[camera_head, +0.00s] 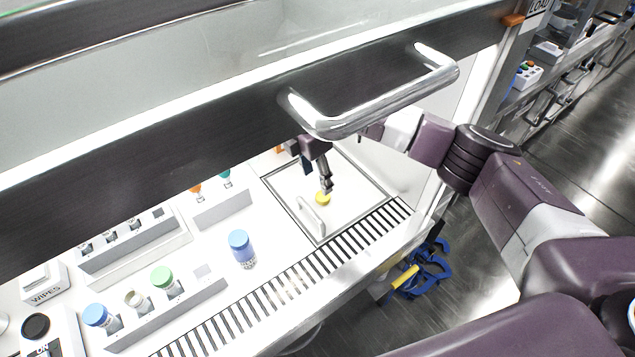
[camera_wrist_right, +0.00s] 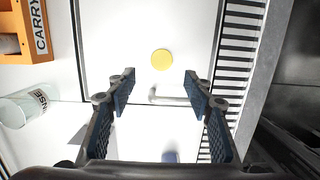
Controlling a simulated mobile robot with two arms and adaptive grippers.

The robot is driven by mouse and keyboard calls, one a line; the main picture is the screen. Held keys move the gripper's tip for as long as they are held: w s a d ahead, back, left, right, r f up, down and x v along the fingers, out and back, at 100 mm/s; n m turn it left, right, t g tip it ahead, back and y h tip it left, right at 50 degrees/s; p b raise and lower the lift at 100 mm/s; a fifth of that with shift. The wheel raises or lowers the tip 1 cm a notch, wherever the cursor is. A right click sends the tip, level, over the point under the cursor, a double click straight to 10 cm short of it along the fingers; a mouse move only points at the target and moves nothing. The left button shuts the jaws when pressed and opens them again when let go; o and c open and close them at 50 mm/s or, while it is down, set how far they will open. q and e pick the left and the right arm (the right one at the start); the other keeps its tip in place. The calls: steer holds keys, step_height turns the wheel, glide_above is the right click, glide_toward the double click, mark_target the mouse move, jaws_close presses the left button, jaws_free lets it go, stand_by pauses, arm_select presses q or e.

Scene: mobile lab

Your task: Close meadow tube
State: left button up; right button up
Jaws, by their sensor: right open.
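A yellow cap (camera_head: 323,198) lies on the white framed panel (camera_head: 352,189) at the right of the bench; it also shows in the right wrist view (camera_wrist_right: 161,60). My right gripper (camera_head: 326,186) points down just above the cap. In the right wrist view its fingers (camera_wrist_right: 160,80) are wide apart with nothing between them, and the cap lies a little beyond their tips. A tube without a coloured cap (camera_head: 135,299) stands in the front rack (camera_head: 192,306). No name is readable on the tubes, so I cannot tell which is meadow. My left gripper is out of view.
The front rack also holds a blue-capped tube (camera_head: 97,316) and a green-capped tube (camera_head: 163,279). A blue-capped bottle (camera_head: 241,249) stands alone. A metal handle (camera_head: 311,217) rises beside the cap. The hood sash (camera_head: 220,110) hangs over my arm. A slotted grille (camera_head: 300,276) lines the front.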

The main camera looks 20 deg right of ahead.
mark_target(323, 196)
steer(key=shift+s+d+f, duration=0.15)
steer(key=shift+s+f, duration=0.05)
steer(key=shift+f, duration=1)
steer(key=f, duration=0.1)
steer(key=f+p, duration=0.1)
steer(key=f, duration=0.1)
steer(key=d+f, duration=0.1)
steer(key=shift+w+d+f+p, duration=0.1)
steer(key=shift+w+f+p, duration=0.2)
steer(key=shift+f+p, duration=0.05)
steer(key=shift+f, duration=0.2)
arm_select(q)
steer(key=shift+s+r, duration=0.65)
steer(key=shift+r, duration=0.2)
arm_select(e)
steer(key=shift+c, duration=0.4)
